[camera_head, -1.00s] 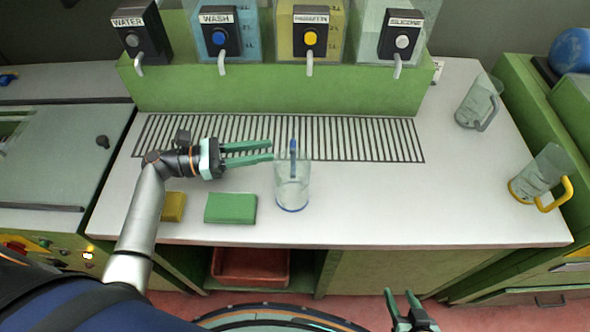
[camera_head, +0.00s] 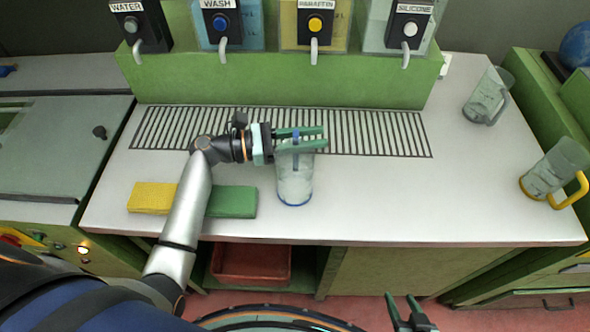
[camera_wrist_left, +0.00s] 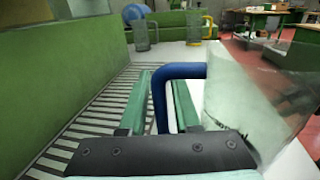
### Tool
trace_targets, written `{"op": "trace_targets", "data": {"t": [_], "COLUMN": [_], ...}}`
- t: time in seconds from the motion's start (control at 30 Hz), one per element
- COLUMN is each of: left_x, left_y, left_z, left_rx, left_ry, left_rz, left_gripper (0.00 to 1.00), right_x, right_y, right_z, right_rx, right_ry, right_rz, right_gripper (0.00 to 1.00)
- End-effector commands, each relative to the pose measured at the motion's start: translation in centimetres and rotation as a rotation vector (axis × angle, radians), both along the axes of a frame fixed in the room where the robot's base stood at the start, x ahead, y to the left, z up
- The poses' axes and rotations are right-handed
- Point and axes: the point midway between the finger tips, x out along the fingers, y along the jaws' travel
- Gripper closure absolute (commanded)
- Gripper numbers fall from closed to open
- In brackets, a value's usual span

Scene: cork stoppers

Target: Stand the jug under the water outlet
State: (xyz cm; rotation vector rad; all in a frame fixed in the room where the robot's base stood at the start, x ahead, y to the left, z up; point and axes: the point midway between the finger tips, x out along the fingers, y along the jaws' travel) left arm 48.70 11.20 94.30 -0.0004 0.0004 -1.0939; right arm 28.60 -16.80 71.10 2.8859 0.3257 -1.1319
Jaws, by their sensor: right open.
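The clear jug with a blue handle and blue base rim (camera_head: 295,183) stands upright on the white counter, in front of the slotted drain. My left gripper (camera_head: 312,138) is open, with its green fingers on either side of the handle. In the left wrist view the blue handle (camera_wrist_left: 160,100) lies between the fingers (camera_wrist_left: 165,105), and the jug's clear wall (camera_wrist_left: 240,95) is to the right. The water outlet (camera_head: 137,50) is the leftmost spout, under the WATER label. My right gripper (camera_head: 408,308) is open and empty at the bottom edge.
Wash (camera_head: 222,43), paraffin (camera_head: 314,47) and silicone (camera_head: 405,53) outlets line the green housing. A yellow sponge (camera_head: 150,197) and a green one (camera_head: 235,203) lie left of the jug. A grey-handled jug (camera_head: 484,98) and a yellow-handled jug (camera_head: 550,172) stand at right.

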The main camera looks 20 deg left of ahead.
Motion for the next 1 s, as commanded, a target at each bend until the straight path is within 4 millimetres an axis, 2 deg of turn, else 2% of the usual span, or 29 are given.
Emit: {"op": "trace_targets", "data": {"t": [0.07,0.3,1.0], "left_x": [-0.01,-0.03,-0.05], "left_y": [0.03,0.05,0.07], "left_z": [0.01,-0.01,-0.07], "left_rx": [0.0,0.0,0.002], "left_ry": [0.0,0.0,0.001], "left_rz": [0.0,0.0,0.0], "left_gripper": [0.73,1.0,1.0], "right_x": [0.02,0.04,0.07], "right_y": [0.0,0.0,-0.01], "right_z": [0.04,0.04,0.04], "right_rx": [0.0,0.0,0.0], "right_ry": [0.0,-0.001,-0.001], "right_rz": [0.0,0.0,0.0], "right_gripper": [0.5,0.5,0.5]}}
